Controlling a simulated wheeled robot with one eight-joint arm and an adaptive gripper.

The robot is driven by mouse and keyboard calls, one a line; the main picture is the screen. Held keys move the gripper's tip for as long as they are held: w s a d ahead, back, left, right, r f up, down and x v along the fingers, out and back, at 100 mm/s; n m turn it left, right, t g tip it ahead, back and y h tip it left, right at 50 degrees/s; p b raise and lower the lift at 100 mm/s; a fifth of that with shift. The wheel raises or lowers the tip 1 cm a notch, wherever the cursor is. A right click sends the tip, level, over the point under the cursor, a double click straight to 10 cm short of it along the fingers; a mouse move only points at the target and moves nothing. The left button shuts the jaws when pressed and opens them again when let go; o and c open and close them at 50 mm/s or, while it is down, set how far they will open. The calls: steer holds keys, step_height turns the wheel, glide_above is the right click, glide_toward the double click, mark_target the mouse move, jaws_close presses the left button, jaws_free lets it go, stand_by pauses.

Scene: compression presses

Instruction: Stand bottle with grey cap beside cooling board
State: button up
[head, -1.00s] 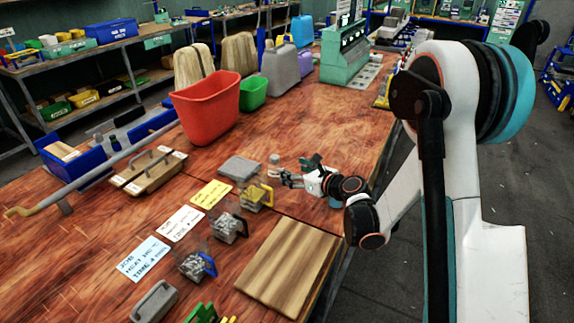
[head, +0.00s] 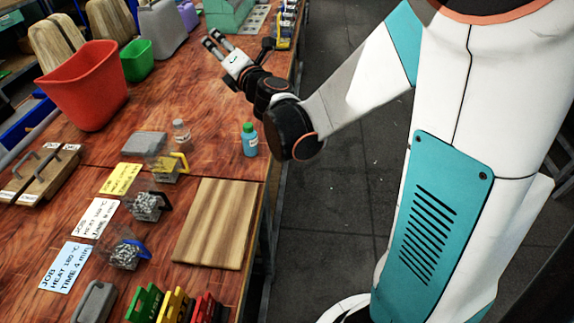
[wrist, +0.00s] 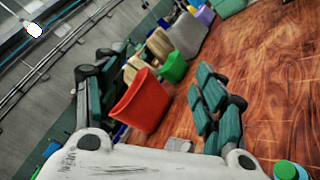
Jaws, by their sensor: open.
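The clear bottle with grey cap (head: 181,134) stands upright on the table in the head view, just right of a grey slab (head: 143,144). A striped wooden board (head: 218,222), which looks like the cooling board, lies flat nearer the front; the bottle is apart from it, beyond its far edge. A blue bottle with green cap (head: 249,141) stands by the table's right edge; its cap also shows in the wrist view (wrist: 287,171). My gripper (head: 214,40) is open and empty, raised beyond both bottles. Its spread fingers (wrist: 155,95) show in the wrist view.
A red bin (head: 85,92) and green bin (head: 137,60) stand at the back left. Clear boxes of pellets (head: 146,204), job cards (head: 98,217) and coloured holders (head: 175,305) lie left of and before the board.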

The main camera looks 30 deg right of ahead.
steer(key=s+d+m+g+h, duration=0.2)
steer(key=s+d+m+h, duration=0.15)
steer(key=s+m, duration=0.4)
steer(key=s+d+m+g+h, duration=0.2)
steer(key=s+d+m+g, duration=0.15)
steer(key=s+m, duration=0.4)
steer(key=s+a+f+m+g+y, duration=0.1)
steer(key=s+a+f+m+g, duration=0.1)
steer(key=s, duration=0.4)
steer(key=s+a+f+m+g+y, duration=0.1)
steer(key=s+a+f+m+g, duration=0.1)
steer(key=s+f+m, duration=0.2)
steer(key=s+a+f+m+g+y, duration=0.2)
steer(key=s+f+m, duration=0.2)
steer(key=s, duration=0.4)
steer(key=shift+s+a, duration=0.25)
steer(key=shift+s, duration=0.1)
